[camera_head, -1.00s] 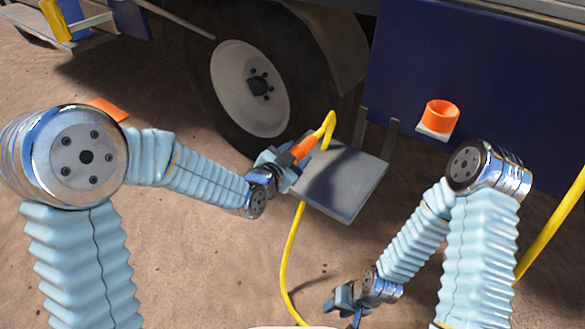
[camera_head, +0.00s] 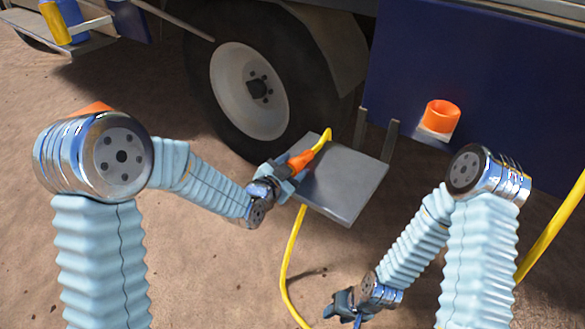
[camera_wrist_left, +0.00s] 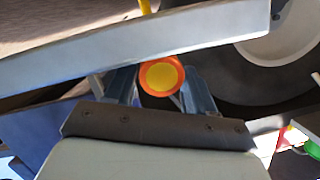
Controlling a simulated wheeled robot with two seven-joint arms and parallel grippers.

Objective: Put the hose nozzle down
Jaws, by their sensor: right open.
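The orange hose nozzle (camera_head: 302,160) with its yellow hose (camera_head: 291,262) is in my left gripper (camera_head: 287,172). In the left wrist view the nozzle (camera_wrist_left: 162,76) shows end-on, an orange ring with a yellow centre between the two fingers (camera_wrist_left: 160,88). The left gripper is shut on it at the left edge of the grey step plate (camera_head: 345,182). The nozzle is tilted over the plate; I cannot tell whether it touches. The hose bends over the nozzle's far end and runs down to the ground. My right gripper (camera_head: 342,305) is open and empty, low over the ground.
An orange cup-shaped holder (camera_head: 441,116) sits on a small bracket on the dark blue panel (camera_head: 500,85) at right. Two upright posts (camera_head: 377,140) stand behind the plate. A large wheel (camera_head: 250,88) is just behind the left gripper. Most of the plate top is clear.

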